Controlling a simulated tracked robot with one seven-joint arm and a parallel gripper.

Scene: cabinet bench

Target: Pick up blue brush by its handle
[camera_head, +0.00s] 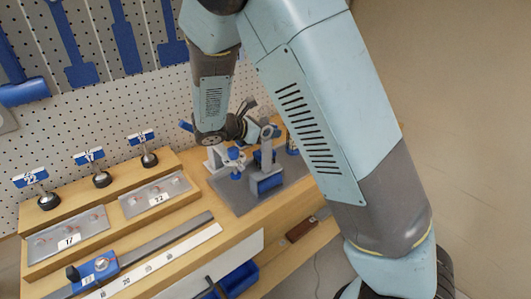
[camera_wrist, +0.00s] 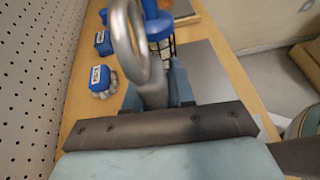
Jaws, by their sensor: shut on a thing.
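My gripper (camera_head: 250,130) is low over the right part of the bench, at the end of my bent arm. It is shut on a slim blue thing, which I take to be the blue brush (camera_wrist: 156,24). In the wrist view its blue upper part shows at the top, behind a grey metal ring, with dark thin lines below it. The ring and my wrist hide much of it. In the head view my gripper and the fixtures hide most of the brush, and its exact outline cannot be told.
Labelled trays (camera_head: 155,196) and knobs fill the bench to the left. Blue tools (camera_head: 125,45) hang on the pegboard behind. A blue bin (camera_head: 240,278) sits below.

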